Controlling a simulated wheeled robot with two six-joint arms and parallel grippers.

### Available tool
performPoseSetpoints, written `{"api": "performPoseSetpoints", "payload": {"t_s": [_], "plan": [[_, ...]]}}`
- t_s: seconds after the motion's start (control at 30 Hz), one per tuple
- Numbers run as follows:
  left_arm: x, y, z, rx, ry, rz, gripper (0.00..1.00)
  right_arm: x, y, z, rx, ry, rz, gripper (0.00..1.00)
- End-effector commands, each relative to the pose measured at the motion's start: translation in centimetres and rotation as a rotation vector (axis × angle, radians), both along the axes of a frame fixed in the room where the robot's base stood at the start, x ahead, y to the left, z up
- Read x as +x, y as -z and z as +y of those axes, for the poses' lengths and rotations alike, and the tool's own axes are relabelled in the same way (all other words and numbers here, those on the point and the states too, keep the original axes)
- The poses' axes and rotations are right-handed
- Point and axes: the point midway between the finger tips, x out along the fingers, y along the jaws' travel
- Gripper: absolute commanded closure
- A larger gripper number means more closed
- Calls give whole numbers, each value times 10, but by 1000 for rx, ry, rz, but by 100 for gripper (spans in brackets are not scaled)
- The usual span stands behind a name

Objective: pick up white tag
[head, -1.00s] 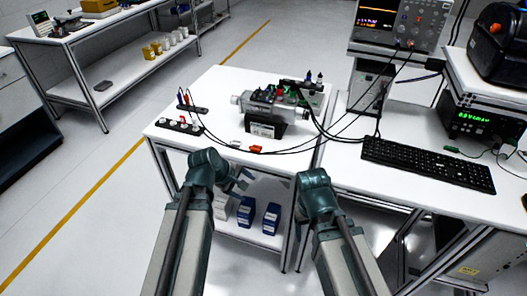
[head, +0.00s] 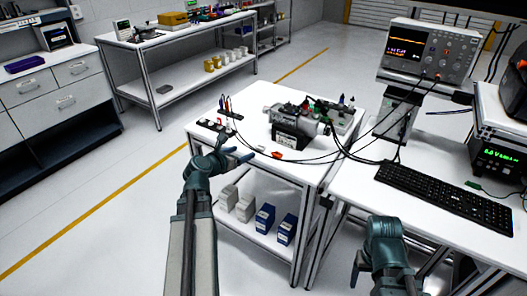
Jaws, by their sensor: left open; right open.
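A small white piece (head: 260,148), probably the white tag, lies near the front edge of the white table (head: 200,118). It is too small to make out clearly. My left gripper (head: 237,147) is open at the front left edge of the table, just left of the white piece and apart from it. My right gripper (head: 362,268) is low at the right, in front of the keyboard desk and far from the white piece. Its fingers are partly hidden by its own wrist.
A grey motor (head: 290,125) on a dark stand sits mid-table, with black cables trailing in front. A small orange-red piece (head: 277,155) lies right of the white piece. A strip of small white-topped parts (head: 216,126) is at the left. A keyboard (head: 445,196) lies on the right desk.

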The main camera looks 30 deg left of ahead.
Motion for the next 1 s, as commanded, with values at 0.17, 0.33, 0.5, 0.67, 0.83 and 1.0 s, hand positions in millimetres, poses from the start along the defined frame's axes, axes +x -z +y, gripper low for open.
{"api": "performPoseSetpoints", "payload": {"t_s": [0.17,0.33,0.5,0.67,0.83,1.0], "plan": [[37,18,0,1,5,1,22,0,18,0,0,0,0,28],[56,25,-1,2,4,1,22,0,25,0,0,0,0,28],[62,27,-2,2,3,1,22,0,27,0,0,0,0,28],[63,27,-2,3,3,1,22,0,27,0,0,0,0,28],[76,37,-4,3,5,1,22,0,37,0,0,0,0,28],[99,49,-7,3,6,1,22,0,49,0,0,0,0,28]]}}
